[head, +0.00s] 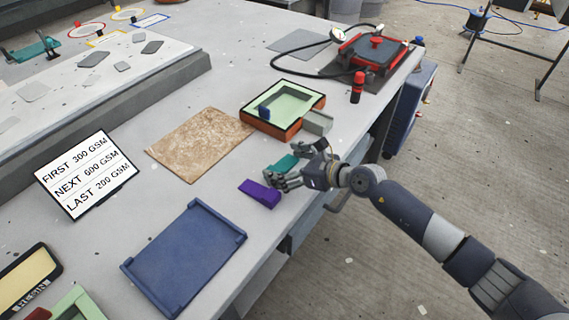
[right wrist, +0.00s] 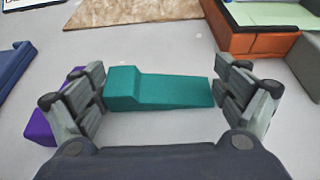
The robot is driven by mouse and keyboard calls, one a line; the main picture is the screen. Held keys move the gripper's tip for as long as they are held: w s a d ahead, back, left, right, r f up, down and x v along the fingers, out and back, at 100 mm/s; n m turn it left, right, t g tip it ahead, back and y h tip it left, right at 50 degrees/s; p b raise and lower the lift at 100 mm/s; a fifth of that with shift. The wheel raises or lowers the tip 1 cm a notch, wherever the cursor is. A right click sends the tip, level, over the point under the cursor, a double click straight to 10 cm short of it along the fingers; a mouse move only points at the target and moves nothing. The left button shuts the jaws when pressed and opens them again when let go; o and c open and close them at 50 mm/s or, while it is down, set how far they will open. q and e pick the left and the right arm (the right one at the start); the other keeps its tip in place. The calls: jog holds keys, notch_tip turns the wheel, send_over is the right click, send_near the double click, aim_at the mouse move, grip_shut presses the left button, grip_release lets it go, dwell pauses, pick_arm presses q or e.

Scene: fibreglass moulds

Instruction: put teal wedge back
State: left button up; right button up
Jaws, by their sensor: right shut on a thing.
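The teal wedge (head: 287,162) is at the right part of the grey table, between the purple wedge and the orange mould. My right gripper (head: 292,172) is shut on it. In the right wrist view the teal wedge (right wrist: 155,90) lies lengthwise between the two fingers, its thick end at the left finger and its thin end at the right finger. Whether it touches the table I cannot tell. The purple wedge (head: 260,193) lies just left of the gripper and is partly hidden by the left finger in the wrist view. My left gripper is not in view.
An orange mould (head: 270,130) with a pale green inside and a small blue piece stands behind the gripper, with a grey block (head: 317,122) beside it. A brown sheet (head: 200,143), a blue tray (head: 185,258) and a text card (head: 87,173) lie leftward. Bare table lies between them.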

jog(key=shift+s+d+f, duration=0.1)
jog(key=shift+s+f, duration=0.1)
jog(key=shift+f, duration=0.4)
jog(key=o, duration=0.6)
jog(key=shift+o, duration=1)
jog(key=shift+f, duration=0.35)
jog(key=shift+r, duration=0.2)
jog(key=r+v, duration=0.1)
jog(key=v, duration=1.1)
jog(key=shift+w+r, duration=0.15)
jog(key=shift+r, duration=0.25)
